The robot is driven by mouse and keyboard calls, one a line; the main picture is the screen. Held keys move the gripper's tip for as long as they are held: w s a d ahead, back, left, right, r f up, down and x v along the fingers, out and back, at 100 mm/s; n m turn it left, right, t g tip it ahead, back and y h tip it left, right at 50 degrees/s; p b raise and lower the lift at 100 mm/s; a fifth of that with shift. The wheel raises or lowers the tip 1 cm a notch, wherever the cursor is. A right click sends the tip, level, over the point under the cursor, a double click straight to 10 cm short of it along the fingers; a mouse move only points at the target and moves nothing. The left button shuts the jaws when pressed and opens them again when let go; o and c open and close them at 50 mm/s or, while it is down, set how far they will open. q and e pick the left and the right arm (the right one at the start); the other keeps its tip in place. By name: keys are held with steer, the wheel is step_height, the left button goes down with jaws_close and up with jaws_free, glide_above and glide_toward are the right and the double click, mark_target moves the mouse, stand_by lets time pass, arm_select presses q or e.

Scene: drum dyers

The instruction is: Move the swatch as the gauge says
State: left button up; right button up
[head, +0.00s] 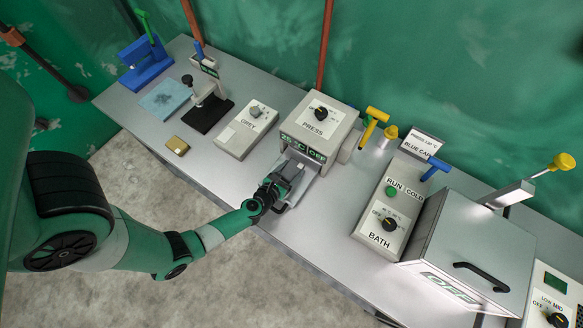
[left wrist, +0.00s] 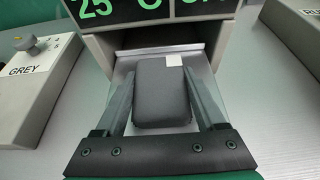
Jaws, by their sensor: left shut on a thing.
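A dark grey cushion-like swatch (left wrist: 162,95) with a small white patch at its far right corner shows in the left wrist view. My left gripper (left wrist: 160,85) is shut on it, one finger along each side. In the head view the gripper (head: 285,182) is at the front of the press (head: 318,122), over its pale tray (head: 308,183). The far end of the swatch lies just before the press opening. The press display (head: 302,147) reads 25 °C and OFF. I cannot tell whether the swatch touches the tray. My right gripper is not in view.
Left of the press are a GREY dial box (head: 247,130), a black-based stand (head: 208,112), a light blue cloth (head: 165,98) and a small brass block (head: 177,146). To the right are the BATH control box (head: 378,238) and a large lidded metal bath (head: 470,250).

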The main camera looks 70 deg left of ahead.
arm_select(q)
steer(key=shift+f, duration=0.2)
steer(key=o, duration=1.5)
steer(key=shift+r, duration=0.1)
steer(key=shift+c, duration=0.2)
steer(key=shift+r, duration=0.1)
steer(key=shift+r+p, duration=0.2)
steer(key=shift+p, duration=0.15)
steer(key=p+v, duration=0.1)
steer(key=v, duration=0.9)
steer(key=shift+s+d+p, duration=0.25)
steer(key=shift+d+p, duration=0.05)
steer(key=shift+p, duration=0.05)
steer(key=shift+s+d+r, duration=0.2)
steer(key=shift+s+d, duration=0.05)
steer(key=shift+s, duration=0.2)
